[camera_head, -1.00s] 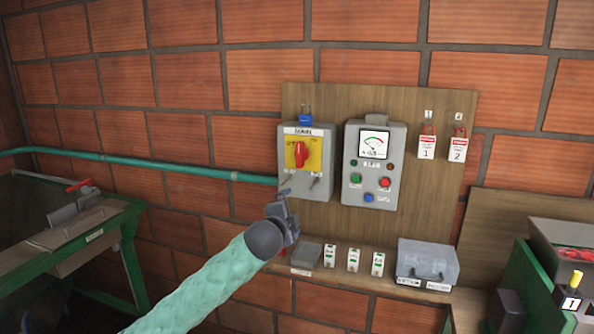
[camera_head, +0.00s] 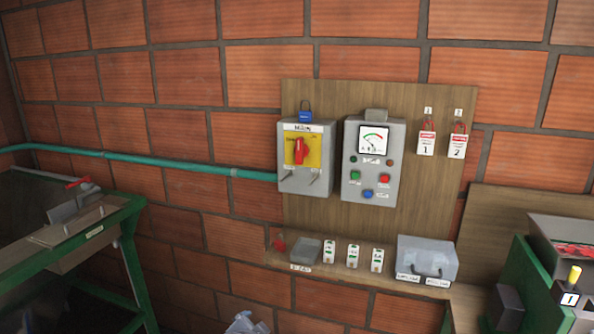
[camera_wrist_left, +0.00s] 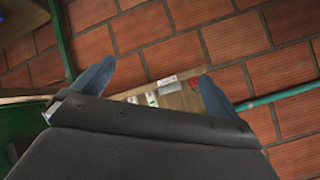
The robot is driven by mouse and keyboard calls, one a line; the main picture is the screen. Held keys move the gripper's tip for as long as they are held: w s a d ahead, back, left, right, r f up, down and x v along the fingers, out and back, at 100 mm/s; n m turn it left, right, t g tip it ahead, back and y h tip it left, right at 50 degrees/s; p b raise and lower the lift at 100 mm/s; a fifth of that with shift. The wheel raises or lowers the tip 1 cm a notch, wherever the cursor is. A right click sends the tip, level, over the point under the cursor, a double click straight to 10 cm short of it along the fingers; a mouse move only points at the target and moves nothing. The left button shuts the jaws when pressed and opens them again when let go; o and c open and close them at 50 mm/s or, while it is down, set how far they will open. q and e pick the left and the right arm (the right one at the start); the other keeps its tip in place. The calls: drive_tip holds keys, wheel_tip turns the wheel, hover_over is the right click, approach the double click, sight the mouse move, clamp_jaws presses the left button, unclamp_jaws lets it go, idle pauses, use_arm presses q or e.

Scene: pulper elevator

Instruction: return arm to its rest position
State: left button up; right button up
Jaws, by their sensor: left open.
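My left gripper (camera_head: 246,323) shows only as a small grey-blue tip at the bottom edge of the head view, below the wall panel's shelf. In the left wrist view its two blue fingers (camera_wrist_left: 153,88) stand wide apart with nothing between them close by, so it is open and empty. The rest of my left arm is out of the head view. My right gripper is not in view.
A wooden board (camera_head: 335,108) on the brick wall carries a MAIN switch box (camera_head: 289,182) with a red handle and a grey meter box (camera_head: 389,144). A green-framed table (camera_head: 128,232) stands left; green machinery (camera_head: 533,283) stands right.

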use_arm(q)
drive_tip(key=s+a+f+n+g+y, duration=0.1)
drive_tip(key=s+a+f+n+g, duration=0.25)
drive_tip(key=s, duration=0.75)
drive_tip(key=s+a+f+n+g, duration=0.1)
drive_tip(key=s+a+f+n, duration=0.1)
drive_tip(key=s+a+f, duration=0.6)
drive_tip(key=s+a+f+n+g+y, duration=0.1)
drive_tip(key=s+f+n+g, duration=0.1)
drive_tip(key=s, duration=1.1)
wheel_tip(320, 180, down, 29)
drive_tip(key=w+d+g+b, duration=0.1)
drive_tip(key=w+d+b, duration=0.1)
drive_tip(key=s+f, duration=0.3)
drive_tip(key=f, duration=0.8)
drive_tip(key=s+f+g, duration=0.1)
drive_tip(key=s+f, duration=0.3)
drive_tip(key=f, duration=0.6)
drive_tip(key=shift+s+f, duration=0.3)
drive_tip(key=shift+f, duration=0.1)
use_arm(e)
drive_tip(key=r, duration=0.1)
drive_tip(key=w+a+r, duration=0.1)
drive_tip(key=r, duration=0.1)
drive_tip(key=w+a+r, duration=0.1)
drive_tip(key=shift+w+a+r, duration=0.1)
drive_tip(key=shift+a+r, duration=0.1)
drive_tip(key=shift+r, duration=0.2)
